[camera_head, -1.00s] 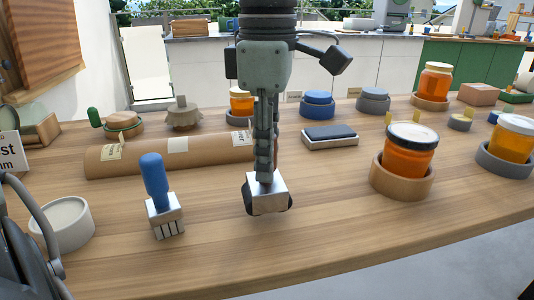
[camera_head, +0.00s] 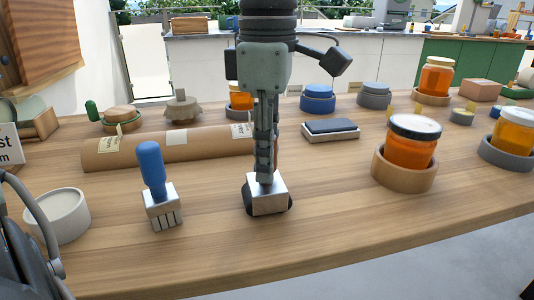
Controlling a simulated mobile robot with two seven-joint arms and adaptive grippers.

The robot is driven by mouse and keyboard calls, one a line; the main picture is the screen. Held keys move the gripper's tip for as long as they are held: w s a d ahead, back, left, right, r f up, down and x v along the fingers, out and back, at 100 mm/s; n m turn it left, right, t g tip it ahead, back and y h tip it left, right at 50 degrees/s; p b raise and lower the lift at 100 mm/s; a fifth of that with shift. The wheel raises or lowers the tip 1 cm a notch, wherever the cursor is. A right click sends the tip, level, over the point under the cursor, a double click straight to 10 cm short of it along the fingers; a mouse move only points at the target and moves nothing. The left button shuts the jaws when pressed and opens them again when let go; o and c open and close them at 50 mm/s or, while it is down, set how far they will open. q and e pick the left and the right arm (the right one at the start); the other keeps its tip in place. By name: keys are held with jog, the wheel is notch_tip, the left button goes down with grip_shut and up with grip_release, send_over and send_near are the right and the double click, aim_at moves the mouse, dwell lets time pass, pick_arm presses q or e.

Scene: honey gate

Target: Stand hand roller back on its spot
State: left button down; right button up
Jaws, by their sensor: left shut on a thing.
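My left gripper (camera_head: 265,172) points straight down over the front middle of the wooden table. It is shut on the hand roller, whose silver metal block (camera_head: 267,196) with dark rounded ends shows below the fingers. The roller's handle is mostly hidden by the fingers; a thin red strip shows beside them. The roller hangs roughly upright at or just above the tabletop; I cannot tell if it touches. No marked spot is visible under it. My right gripper is not in view.
A blue-handled metal fork (camera_head: 160,190) stands left of the roller, and a white bowl (camera_head: 57,217) farther left. A brown paper roll (camera_head: 170,148) lies behind. A honey jar (camera_head: 412,142) sits in a wooden ring (camera_head: 404,174) at right. The table (camera_head: 330,210) is bare between roller and ring.

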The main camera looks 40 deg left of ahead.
pick_arm(q)
jog(key=c, duration=1.2)
grip_release()
jog(key=shift+r+p, duration=2.95)
jog(key=shift+r, duration=1.05)
